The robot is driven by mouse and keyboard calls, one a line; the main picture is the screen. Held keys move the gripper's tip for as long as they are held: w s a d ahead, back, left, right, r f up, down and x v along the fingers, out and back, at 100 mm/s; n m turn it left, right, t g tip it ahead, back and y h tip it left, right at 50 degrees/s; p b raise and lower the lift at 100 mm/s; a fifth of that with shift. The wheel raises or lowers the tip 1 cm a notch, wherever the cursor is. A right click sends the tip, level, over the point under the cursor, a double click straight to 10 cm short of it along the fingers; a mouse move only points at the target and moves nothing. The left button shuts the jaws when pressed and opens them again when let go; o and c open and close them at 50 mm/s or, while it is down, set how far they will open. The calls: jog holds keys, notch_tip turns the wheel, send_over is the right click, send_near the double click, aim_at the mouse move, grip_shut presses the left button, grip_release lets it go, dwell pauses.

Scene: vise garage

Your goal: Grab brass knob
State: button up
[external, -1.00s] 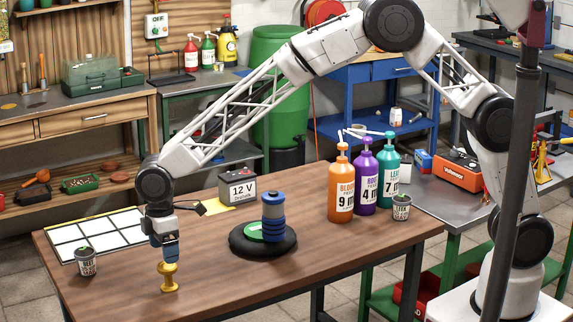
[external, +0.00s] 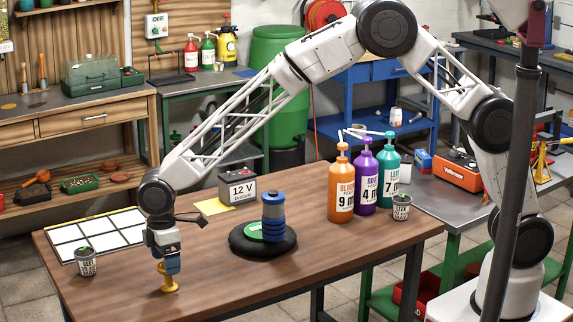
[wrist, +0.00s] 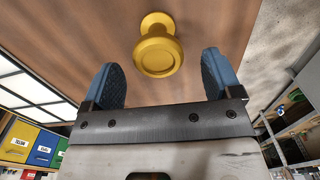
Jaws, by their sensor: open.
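The brass knob (external: 168,279) stands upright on the wooden table (external: 330,235) near its front left edge. In the wrist view the brass knob (wrist: 158,50) lies ahead of the gap between the fingers, roughly centred, with no finger seen touching it. My gripper (external: 172,266) is low over the table at the knob, and its blue fingers cover part of the knob in the external view. In the wrist view my gripper (wrist: 163,80) has its two blue fingers wide apart with nothing between them.
A small potted plant (external: 86,262) stands left of the knob, by a white-panelled grid (external: 97,236). A black round base with a blue cylinder (external: 272,215) stands to the right. Pump bottles (external: 341,190) and a 12 V battery (external: 238,190) are farther back. The table's front middle is clear.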

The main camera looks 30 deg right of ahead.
jog(key=shift+d+f, duration=0.1)
jog(key=shift+f, duration=2.15)
jog(key=c, duration=1.1)
